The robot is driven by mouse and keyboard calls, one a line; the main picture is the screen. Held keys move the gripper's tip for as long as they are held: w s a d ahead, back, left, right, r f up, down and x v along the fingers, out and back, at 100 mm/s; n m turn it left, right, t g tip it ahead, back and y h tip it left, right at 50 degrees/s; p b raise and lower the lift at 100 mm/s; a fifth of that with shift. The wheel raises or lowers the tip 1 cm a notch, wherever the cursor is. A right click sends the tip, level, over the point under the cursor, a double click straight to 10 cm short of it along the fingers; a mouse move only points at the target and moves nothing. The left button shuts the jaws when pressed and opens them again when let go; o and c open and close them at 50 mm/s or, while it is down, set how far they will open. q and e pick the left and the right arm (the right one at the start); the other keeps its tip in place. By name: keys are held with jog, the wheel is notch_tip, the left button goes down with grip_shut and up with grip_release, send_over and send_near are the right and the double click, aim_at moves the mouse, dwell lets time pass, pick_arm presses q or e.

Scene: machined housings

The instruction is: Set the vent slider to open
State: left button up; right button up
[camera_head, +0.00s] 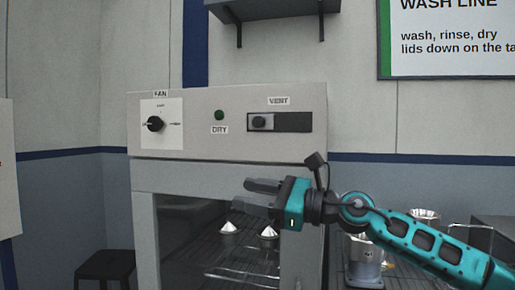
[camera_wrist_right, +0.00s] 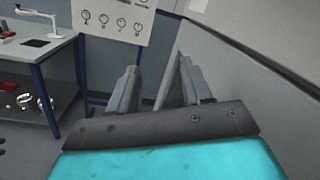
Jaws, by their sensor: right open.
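The vent slider (camera_head: 260,123) is a dark knob at the left end of a dark horizontal slot (camera_head: 293,122) under the VENT label (camera_head: 279,100), on the panel of a grey cabinet (camera_head: 240,147). My right gripper (camera_head: 247,191) is in front of the cabinet, below the slider and apart from it, with its fingers pointing left. It is open and empty; its two fingers show apart in the right wrist view (camera_wrist_right: 157,85). The slider does not show in the wrist view. My left gripper is not in view.
Metal cones (camera_head: 229,229) stand on a rack inside the cabinet. A shelf (camera_head: 270,8) hangs above. A metal-topped device (camera_head: 364,262) stands at right, behind my arm.

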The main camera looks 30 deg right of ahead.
jog(key=s+d+r+n+h, duration=0.3)
jog(key=d+r+n, duration=0.25)
jog(key=r, duration=0.35)
jog(key=n+t+h, duration=0.2)
jog(key=n+h, duration=0.1)
jog(key=n, duration=0.1)
send_near(263, 121)
jog(key=p+x, duration=0.7)
jog(key=x, duration=0.3)
jog(key=shift+a, duration=0.15)
jog(key=shift+w+a+p, duration=0.15)
jog(key=shift+w+p, duration=0.2)
jog(key=shift+w, duration=0.1)
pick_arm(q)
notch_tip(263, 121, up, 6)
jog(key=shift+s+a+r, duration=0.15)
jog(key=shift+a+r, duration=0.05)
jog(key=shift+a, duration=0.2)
pick_arm(e)
jog(key=shift+f, duration=0.1)
jog(key=shift+c, duration=0.3)
